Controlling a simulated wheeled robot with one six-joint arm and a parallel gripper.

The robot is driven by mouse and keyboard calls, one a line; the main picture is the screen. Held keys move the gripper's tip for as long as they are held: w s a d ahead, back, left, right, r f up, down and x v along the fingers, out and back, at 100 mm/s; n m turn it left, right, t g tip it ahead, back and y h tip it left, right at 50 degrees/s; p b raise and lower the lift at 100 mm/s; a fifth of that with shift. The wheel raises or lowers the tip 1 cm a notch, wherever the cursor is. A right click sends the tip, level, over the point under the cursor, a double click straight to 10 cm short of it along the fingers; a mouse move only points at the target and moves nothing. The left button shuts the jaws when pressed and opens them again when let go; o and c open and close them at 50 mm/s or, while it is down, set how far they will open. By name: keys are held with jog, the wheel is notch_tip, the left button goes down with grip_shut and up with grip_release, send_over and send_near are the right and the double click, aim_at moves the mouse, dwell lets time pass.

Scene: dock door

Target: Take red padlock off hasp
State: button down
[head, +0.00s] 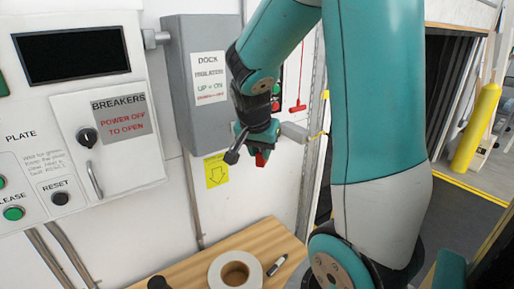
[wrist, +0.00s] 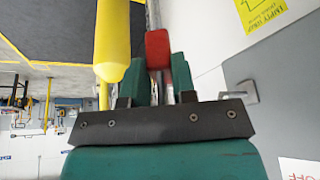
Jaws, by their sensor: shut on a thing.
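The red padlock (wrist: 158,48) is between the green fingertips of my gripper (wrist: 157,72) in the wrist view. My gripper is shut on it. In the head view a small red part of the padlock (head: 260,160) shows below my gripper (head: 257,150), in front of the wall by the grey isolator box (head: 207,113). No hasp can be made out clearly, and the padlock's shackle is hidden. I cannot tell whether the padlock touches anything besides my fingers.
A grey lever (head: 293,132) sticks out just right of my gripper. A breaker panel (head: 108,140) is on the left. Below is a wooden shelf (head: 190,271) with a tape roll (head: 235,270) and a marker (head: 277,265). A yellow post (head: 476,128) stands at right.

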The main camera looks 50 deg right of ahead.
jog(key=shift+s+a, duration=0.2)
jog(key=shift+s, duration=0.65)
jog(key=shift+s+a, duration=0.25)
jog(key=shift+s, duration=0.6)
jog(key=shift+s+a, duration=0.2)
jog(key=shift+s, duration=0.65)
